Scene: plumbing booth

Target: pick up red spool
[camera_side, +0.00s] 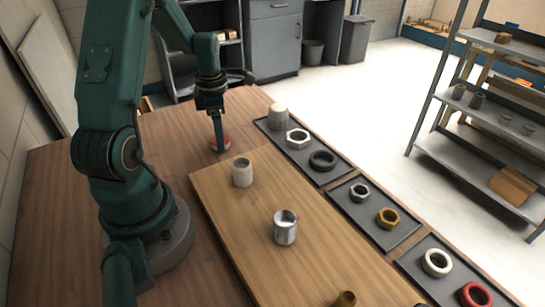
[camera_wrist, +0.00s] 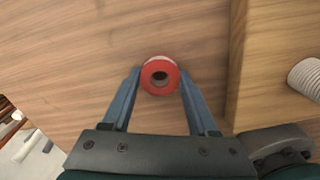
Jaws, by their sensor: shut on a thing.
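My gripper is shut on the spool, which appears to be at table level. Part of the spool is hidden behind the fingers in the side view.
The wooden board (camera_side: 262,185) stands close to the right, bearing a pale threaded fitting (camera_side: 242,172) and a metal cup-like fitting (camera_side: 285,228). Dark trays (camera_side: 338,171) with rings and nuts line the table's right side. Table around the spool is clear.

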